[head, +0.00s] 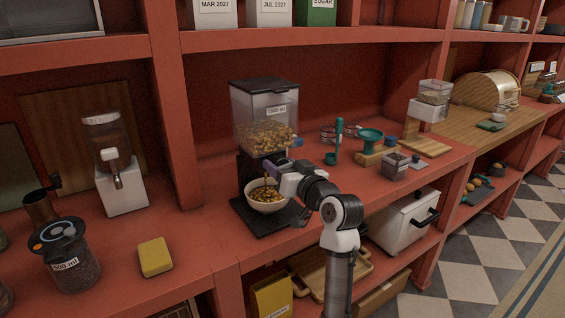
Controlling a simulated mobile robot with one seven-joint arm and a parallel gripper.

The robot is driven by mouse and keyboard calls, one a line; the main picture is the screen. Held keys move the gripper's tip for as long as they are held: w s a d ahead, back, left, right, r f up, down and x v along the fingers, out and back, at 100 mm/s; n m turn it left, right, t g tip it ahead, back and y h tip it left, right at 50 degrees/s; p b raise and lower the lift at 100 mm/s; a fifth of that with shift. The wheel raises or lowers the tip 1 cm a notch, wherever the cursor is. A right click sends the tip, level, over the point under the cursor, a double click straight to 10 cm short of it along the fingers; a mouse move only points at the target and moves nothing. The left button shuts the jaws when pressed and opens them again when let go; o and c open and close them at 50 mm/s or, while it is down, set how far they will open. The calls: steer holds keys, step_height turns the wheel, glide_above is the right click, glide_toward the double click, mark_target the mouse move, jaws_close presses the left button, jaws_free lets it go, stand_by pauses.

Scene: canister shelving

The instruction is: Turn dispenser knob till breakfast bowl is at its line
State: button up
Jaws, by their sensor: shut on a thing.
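The cereal dispenser (262,105) stands on the red counter, with a clear hopper partly filled with brown cereal and a dark base. The breakfast bowl (266,206), white, sits on the base under the spout and holds a good amount of cereal. A thin stream of cereal seems to hang between spout and bowl. The bowl's line cannot be made out. My gripper (284,172) reaches in from the right at the dispenser's front, above the bowl's right side. It is shut on the dispenser knob, which the fingers mostly hide.
A white dispenser (122,185), a lidded jar (70,262) and a yellow sponge (155,257) stand left. A teal scoop (338,140), a teal dish (370,136) and a small container (396,166) stand right. Uprights bound the bay; the counter front between sponge and dispenser is clear.

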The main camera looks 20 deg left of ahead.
steer(key=shift+m, duration=0.5)
steer(key=o, duration=1)
steer(key=shift+c, duration=0.2)
steer(key=b+v, duration=0.3)
steer(key=v, duration=1)
steer(key=shift+s+d+b, duration=0.2)
steer(key=shift+d+b, duration=0.15)
steer(key=shift+b, duration=0.05)
steer(key=shift+a, duration=0.1)
